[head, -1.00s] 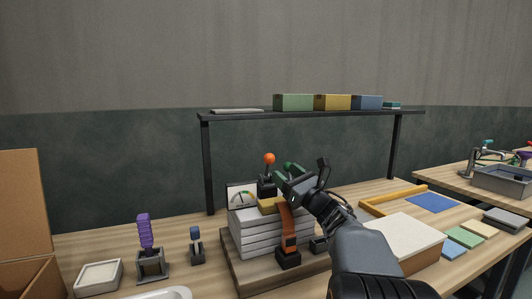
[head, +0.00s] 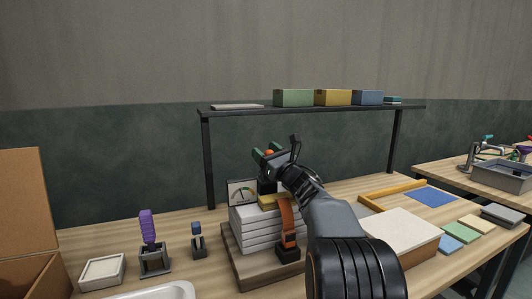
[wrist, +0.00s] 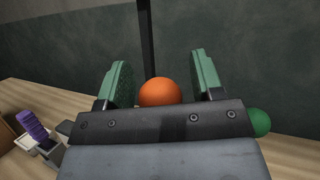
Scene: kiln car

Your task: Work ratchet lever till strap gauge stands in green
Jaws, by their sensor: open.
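My gripper (head: 265,152) is open at the ratchet lever's orange knob (head: 269,153). In the wrist view the orange knob (wrist: 160,91) shows between the two green fingers, with gaps on both sides. Most of the lever below the knob is hidden behind my gripper in the head view. The strap gauge (head: 241,192) is a pale dial with a coloured arc, behind the slab stack; its needle is too small to read surely. An orange-brown strap (head: 287,218) runs down the front of the stack of white slabs (head: 258,235) on a wooden base.
A green ball (wrist: 260,122) shows right of my gripper in the wrist view. A purple-handled tool (head: 147,228) and a small blue-topped lever (head: 197,238) stand left of the stack. A black shelf (head: 310,113) with boxes spans behind. A pale-topped block (head: 400,232) lies right.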

